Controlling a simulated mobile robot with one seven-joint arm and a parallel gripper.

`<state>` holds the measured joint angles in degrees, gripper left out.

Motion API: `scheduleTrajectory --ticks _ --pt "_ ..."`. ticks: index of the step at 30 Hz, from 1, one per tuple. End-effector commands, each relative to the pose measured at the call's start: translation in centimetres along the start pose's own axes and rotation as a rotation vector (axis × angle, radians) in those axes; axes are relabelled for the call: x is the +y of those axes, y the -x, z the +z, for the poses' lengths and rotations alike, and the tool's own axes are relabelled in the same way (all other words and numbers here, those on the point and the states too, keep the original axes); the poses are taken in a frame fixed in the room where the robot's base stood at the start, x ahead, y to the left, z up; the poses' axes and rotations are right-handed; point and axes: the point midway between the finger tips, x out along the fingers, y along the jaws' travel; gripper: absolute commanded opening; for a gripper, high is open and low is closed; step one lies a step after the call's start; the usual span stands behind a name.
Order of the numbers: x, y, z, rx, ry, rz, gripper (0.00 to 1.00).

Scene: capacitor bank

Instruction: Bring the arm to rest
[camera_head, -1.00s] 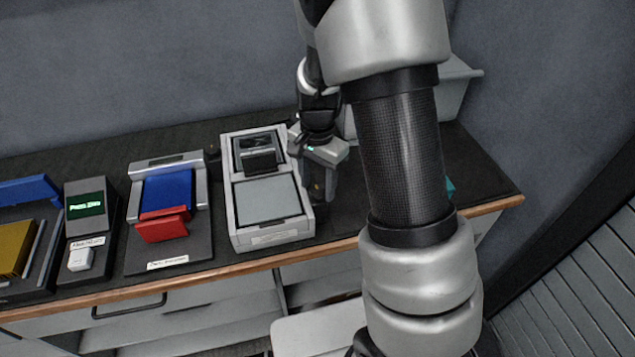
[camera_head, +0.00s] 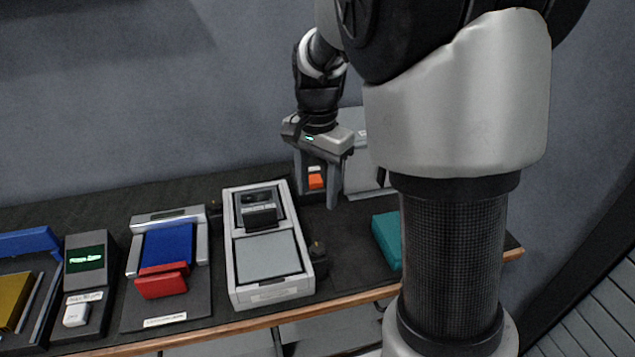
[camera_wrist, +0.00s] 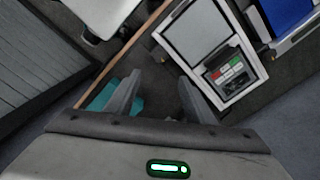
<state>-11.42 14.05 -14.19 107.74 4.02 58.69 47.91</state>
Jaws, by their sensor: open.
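My gripper (camera_head: 322,180) is above the counter, right of the grey-white device with a lid, fingers pointing down. Its two fingers are apart with nothing between them. In the wrist view my gripper (camera_wrist: 155,98) also shows two spread fingers over the dark counter. My arm crosses the right side of the head view and hides part of the counter.
The counter holds a grey-white device (camera_head: 268,258), a blue and red device (camera_head: 165,250), a small box with a green display (camera_head: 85,260) and a gold block (camera_head: 14,300). A teal block (camera_head: 387,238) lies right of my gripper. An orange item (camera_head: 316,182) shows behind the fingers.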

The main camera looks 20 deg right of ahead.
Motion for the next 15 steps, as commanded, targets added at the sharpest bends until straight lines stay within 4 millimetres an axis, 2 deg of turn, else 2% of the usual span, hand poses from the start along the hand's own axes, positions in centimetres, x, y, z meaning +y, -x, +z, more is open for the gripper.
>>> scheduleTrajectory --ticks 4,15 --pt "0.01 0.74 0.01 0.000 0.000 0.000 0.48" --pt "0.01 0.75 0.01 0.000 0.000 0.000 0.48"
